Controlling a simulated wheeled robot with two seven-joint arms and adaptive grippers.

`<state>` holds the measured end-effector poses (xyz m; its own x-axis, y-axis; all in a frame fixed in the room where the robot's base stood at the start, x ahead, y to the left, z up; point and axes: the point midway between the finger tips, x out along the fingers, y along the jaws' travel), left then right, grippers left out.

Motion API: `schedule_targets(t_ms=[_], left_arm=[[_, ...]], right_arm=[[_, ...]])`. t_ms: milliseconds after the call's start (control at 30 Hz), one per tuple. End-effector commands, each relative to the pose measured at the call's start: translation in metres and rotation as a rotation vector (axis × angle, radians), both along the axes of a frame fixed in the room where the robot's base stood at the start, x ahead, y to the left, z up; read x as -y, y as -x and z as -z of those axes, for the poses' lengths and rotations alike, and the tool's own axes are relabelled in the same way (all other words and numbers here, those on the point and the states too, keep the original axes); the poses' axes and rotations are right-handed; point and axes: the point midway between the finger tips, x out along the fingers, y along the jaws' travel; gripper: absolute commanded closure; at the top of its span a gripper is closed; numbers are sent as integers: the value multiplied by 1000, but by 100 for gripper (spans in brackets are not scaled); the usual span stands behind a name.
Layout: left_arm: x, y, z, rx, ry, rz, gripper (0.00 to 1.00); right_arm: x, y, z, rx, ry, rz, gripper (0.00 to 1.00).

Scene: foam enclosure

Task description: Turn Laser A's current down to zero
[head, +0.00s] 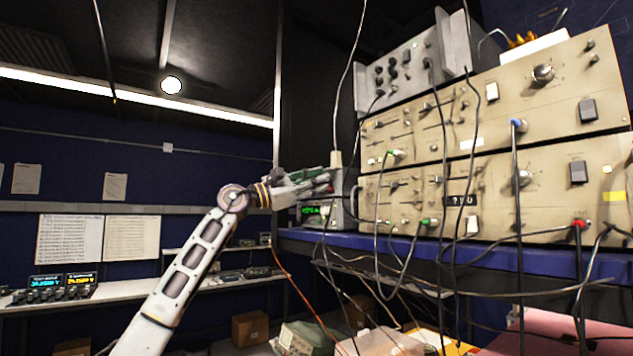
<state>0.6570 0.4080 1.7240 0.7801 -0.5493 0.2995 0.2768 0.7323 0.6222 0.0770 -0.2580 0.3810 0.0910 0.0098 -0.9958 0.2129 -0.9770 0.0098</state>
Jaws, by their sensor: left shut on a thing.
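My left arm comes up from the bottom, and its gripper (325,184) is at the front of a small instrument with a green display (312,211) at the left end of the blue shelf. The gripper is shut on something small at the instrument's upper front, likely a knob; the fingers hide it. The display's digits are too small to read. No label for Laser A is legible. My right gripper is not in view.
Stacked beige electronics units (480,205) and a grey unit (412,62) stand right of the gripper on the blue shelf (440,252). Loose cables hang in front of them. A white bench (215,285) at left holds meters with lit displays (62,281). Cardboard boxes (250,328) sit below.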

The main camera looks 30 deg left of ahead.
Motion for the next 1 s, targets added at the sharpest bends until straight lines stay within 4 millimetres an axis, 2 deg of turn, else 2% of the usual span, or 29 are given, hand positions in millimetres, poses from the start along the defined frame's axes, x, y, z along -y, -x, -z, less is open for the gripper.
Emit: schedule_targets(t_ms=[467, 1000], left_arm=[[1, 0, 1, -22, 51, 0, 100], [1, 1, 1, -101, 244, -1, 100]], right_arm=[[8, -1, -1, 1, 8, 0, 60], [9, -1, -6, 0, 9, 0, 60]])
